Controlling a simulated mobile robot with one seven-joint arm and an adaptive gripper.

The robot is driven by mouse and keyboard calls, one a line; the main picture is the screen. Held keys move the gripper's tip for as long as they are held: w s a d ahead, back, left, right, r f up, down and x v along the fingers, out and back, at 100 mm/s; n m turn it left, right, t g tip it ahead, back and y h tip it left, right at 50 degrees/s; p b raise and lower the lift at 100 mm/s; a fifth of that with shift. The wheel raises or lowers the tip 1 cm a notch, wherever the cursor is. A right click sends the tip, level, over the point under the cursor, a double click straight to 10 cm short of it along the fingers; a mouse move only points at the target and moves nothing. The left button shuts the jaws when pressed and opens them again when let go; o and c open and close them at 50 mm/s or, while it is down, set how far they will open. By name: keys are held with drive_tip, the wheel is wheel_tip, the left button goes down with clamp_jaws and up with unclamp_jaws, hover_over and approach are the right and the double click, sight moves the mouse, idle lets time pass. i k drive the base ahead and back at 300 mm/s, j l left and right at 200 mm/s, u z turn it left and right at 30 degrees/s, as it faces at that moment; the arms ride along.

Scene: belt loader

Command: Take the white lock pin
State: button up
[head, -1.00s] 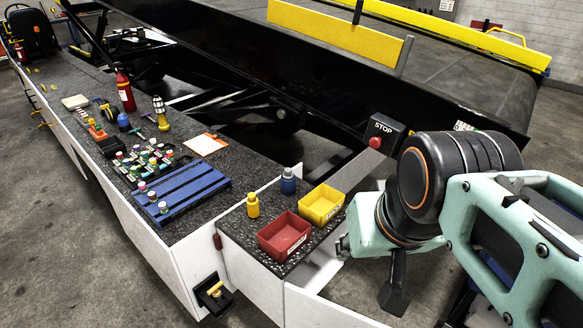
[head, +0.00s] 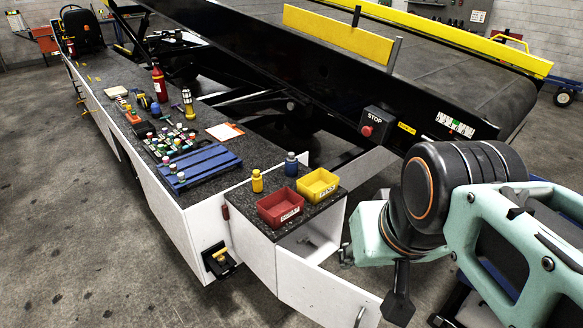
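I cannot make out a white lock pin for certain in the head view. Several small coloured-capped pieces (head: 172,142) stand in a group on the dark speckled counter (head: 215,218), too small to tell apart. A small grey piece shows in the open white compartment (head: 318,228) under the counter's near end, but I cannot tell what it is. My arm, teal and black, fills the right side. My gripper's fingertips do not show.
A red bin (head: 280,209) and a yellow bin (head: 318,185) sit on the counter's near end, beside a yellow bottle (head: 257,182) and a blue bottle (head: 291,165). A blue slatted rack (head: 200,168) lies behind. An open white door (head: 325,293) juts out. Floor is clear at left.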

sight(304, 238)
drive_tip(key=k+l+u, duration=0.15)
drive_tip(key=l, duration=0.2)
drive_tip(key=k+l+u, duration=0.2)
drive_tip(key=l, duration=0.15)
drive_tip(key=l+u, duration=0.3)
drive_tip(key=l, duration=0.45)
drive_tip(key=i+l+u, duration=0.15)
drive_tip(key=l, duration=0.2)
drive_tip(key=l+u, duration=0.15)
drive_tip(key=l, duration=0.25)
drive_tip(key=i+l+u, duration=0.1)
drive_tip(key=i+l, duration=0.15)
drive_tip(key=i+l+u, duration=0.15)
drive_tip(key=l, duration=0.3)
drive_tip(key=i, duration=0.05)
